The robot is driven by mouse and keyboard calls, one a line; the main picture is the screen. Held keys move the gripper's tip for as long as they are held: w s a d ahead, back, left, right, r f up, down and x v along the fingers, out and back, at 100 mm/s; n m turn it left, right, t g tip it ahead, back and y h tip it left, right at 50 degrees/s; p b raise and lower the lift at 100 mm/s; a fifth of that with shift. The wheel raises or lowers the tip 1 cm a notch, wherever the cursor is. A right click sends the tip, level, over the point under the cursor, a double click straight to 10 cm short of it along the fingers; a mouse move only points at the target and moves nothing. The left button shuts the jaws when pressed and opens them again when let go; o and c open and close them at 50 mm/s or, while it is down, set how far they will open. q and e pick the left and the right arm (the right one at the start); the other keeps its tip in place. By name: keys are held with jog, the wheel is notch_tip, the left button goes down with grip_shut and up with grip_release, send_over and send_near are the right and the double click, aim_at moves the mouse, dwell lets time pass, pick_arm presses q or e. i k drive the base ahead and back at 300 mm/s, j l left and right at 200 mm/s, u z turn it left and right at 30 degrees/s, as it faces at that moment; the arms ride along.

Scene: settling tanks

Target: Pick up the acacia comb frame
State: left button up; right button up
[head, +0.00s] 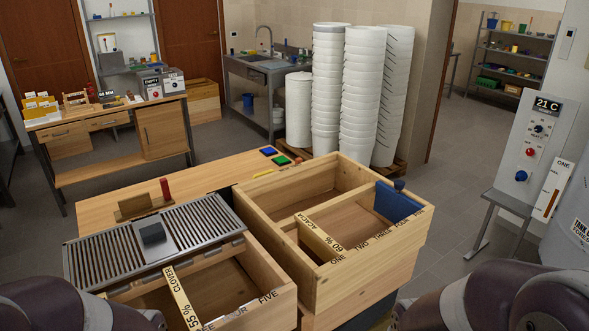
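The acacia comb frame (321,236) sits in the right wooden box (300,263). Its pale top bar reads "ACACIA" and "60 %", and its near end is by the slot label ONE. The rest of the frame is mostly hidden inside the box. A second frame, marked "CLOVER 55 %" (181,296), sits in the left wooden box (265,270). Dark parts of my two arms show at the bottom left and bottom right corners. Neither gripper's fingers are in view.
A blue panel (398,201) stands at the right box's right end. A slatted metal grid (100,257) covers the left box's far part. The wooden bench (215,176) behind has blue, green and red pads. White bucket stacks (362,90) stand behind; a control panel (535,140) stands right.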

aim_at(319, 247)
jog(key=i+l, duration=0.45)
jog(key=i+l+z, duration=0.1)
jog(key=i+l, duration=0.35)
jog(key=l, duration=0.25)
